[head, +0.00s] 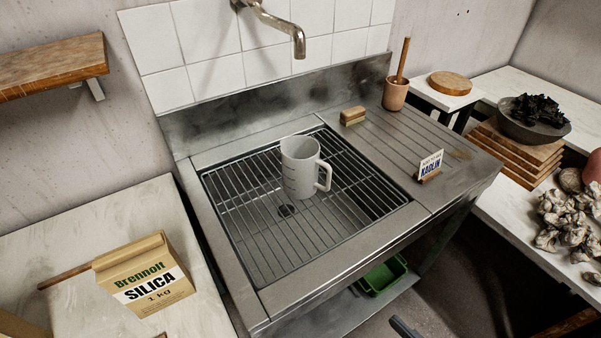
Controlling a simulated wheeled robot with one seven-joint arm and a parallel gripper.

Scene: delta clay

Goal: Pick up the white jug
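The white jug (299,168) stands upright on the wire grid (262,232) over the steel sink, a little right of the picture's middle. It has measuring marks on its side, and its handle points right. Nothing touches the jug except the grid below it. I do not clearly see my gripper. A small dark grey piece (404,328) shows at the bottom edge, and I cannot tell what it belongs to.
A tap (285,27) hangs behind and above the jug. A brush (353,116), a pot with a wooden tool (395,93) and a kaolin card (431,165) stand on the drainboard. A silica bag (145,275) stands front left. Open space surrounds the jug.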

